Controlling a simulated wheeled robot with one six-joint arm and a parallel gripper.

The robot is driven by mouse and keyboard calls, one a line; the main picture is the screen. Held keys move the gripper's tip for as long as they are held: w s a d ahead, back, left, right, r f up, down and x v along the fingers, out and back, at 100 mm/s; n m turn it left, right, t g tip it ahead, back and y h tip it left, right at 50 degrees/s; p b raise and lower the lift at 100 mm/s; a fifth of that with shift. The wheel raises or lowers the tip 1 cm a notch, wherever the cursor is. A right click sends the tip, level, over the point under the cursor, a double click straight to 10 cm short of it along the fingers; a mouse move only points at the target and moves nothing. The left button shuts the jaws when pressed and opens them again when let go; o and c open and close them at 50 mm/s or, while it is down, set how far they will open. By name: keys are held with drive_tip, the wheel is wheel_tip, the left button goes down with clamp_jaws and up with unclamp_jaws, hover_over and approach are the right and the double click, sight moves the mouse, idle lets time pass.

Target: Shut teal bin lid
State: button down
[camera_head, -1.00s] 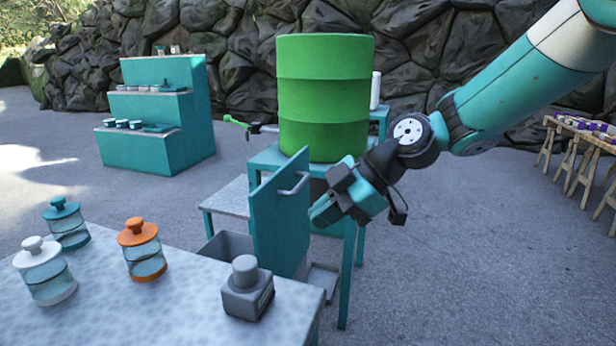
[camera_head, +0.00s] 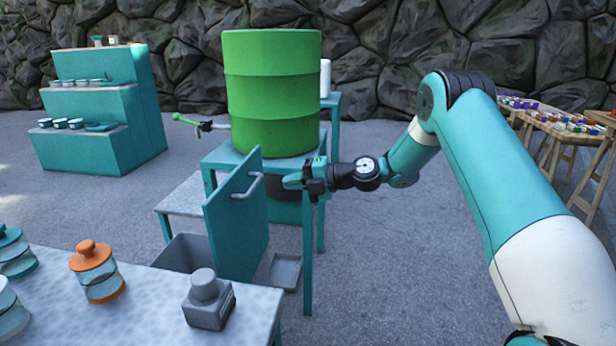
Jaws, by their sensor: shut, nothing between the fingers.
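The teal lid (camera_head: 228,222) stands upright, open, at the right side of the grey bin (camera_head: 186,252). A small gap seems to show between gripper and handle; contact cannot be told. The bin's front is partly hidden by the near table.
A green barrel (camera_head: 272,95) stands on a teal stand (camera_head: 222,158) behind the lid. The near table (camera_head: 150,310) holds a grey square bottle (camera_head: 208,300) and an orange-lidded jar (camera_head: 97,272). A grey tray (camera_head: 286,272) lies beside the bin. Open paving is at right.

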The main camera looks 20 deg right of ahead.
sight(256, 186)
drive_tip(key=p+x, duration=0.1)
drive_tip(key=x, duration=0.6)
